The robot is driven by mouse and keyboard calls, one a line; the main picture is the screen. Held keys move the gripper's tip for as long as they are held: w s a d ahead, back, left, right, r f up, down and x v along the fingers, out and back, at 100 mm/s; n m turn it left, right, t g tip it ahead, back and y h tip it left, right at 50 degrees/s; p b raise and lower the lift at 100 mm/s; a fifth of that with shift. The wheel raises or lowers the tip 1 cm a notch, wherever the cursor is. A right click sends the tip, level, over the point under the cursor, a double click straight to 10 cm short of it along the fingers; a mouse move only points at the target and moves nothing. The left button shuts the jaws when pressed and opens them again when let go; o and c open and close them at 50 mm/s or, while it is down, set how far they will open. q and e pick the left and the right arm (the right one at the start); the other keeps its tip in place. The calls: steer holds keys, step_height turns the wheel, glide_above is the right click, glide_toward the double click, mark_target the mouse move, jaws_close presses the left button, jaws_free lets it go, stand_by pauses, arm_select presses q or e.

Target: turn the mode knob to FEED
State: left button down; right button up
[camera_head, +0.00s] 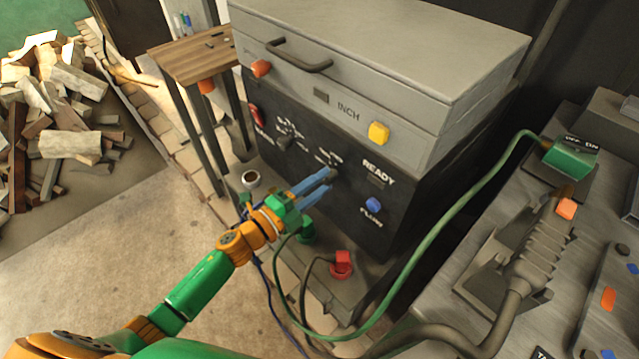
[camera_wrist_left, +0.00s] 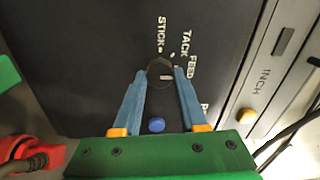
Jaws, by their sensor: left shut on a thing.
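The mode knob (camera_wrist_left: 158,74) is a dark round knob on the black front panel (camera_wrist_left: 95,60). In the left wrist view, the labels STICK, TACK and FEED stand around it, turned sideways. A small pale mark shows on the knob, but I cannot tell which label it points at. My left gripper (camera_head: 331,175) reaches the panel from the left, its blue fingers shut on the knob. The gripper also shows in the left wrist view (camera_wrist_left: 162,73), one finger on each side of the knob. In the head view the fingers mostly hide the knob. My right gripper is not in view.
A blue button (camera_head: 374,204) and a yellow button (camera_head: 379,133) are near the knob. A second dark knob (camera_head: 284,143) is to its left. A green cable (camera_head: 437,240) and a red plug (camera_head: 342,263) lie below and right. A wooden table (camera_head: 190,58) stands behind.

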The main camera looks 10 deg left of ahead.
arm_select(q)
steer(key=shift+c, duration=2.2)
jaws_free()
steer(key=v, duration=0.7)
steer(key=s+a+f+n+g+y+p, duration=0.3)
steer(key=s+a+f+n+y+p, duration=0.15)
steer(key=f+n, duration=0.35)
steer(key=s+a+f+n+g+y+p, duration=0.2)
steer(key=s+a+f+n+y+p, duration=0.25)
steer(key=f, duration=0.65)
steer(key=s+d+f+n+g, duration=0.1)
steer(key=s+f+n+g, duration=0.1)
steer(key=s, duration=0.6)
steer(key=s+d+f+n+g+p, duration=0.1)
steer(key=s+f+n+g, duration=0.2)
steer(key=s, duration=0.5)
steer(key=s+d+f+n+g+y, duration=0.1)
steer(key=s+d+f+n+g, duration=0.1)
steer(key=s, duration=0.6)
steer(key=shift+f+n+g, duration=0.55)
steer(key=shift+f+g, duration=0.35)
steer(key=shift+g, duration=0.2)
